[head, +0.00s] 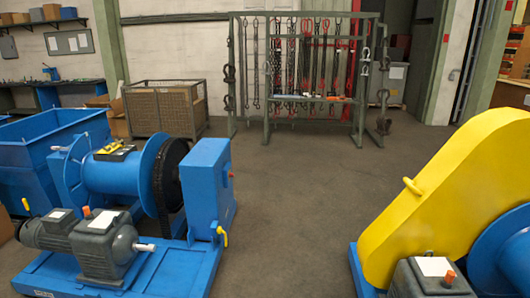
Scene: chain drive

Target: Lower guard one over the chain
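A large yellow guard (440,195) with a small yellow handle (411,187) stands at the right, slanting up to a rounded top. It is on the machine with a grey gearbox (432,281) and a blue drum (508,255); any chain behind it is hidden. The left machine has a blue drum (115,175), a dark chain wheel (168,178) that shows uncovered, and a blue upright housing (207,185). No label shows which guard is number one. Neither of my grippers is in view.
A grey motor and gearbox (105,250) sit on the left machine's blue base (165,275). A blue bin (30,160) stands behind it. A wire crate (165,110) and a rack of hanging chains (235,70) stand at the back. The floor (300,200) between the machines is clear.

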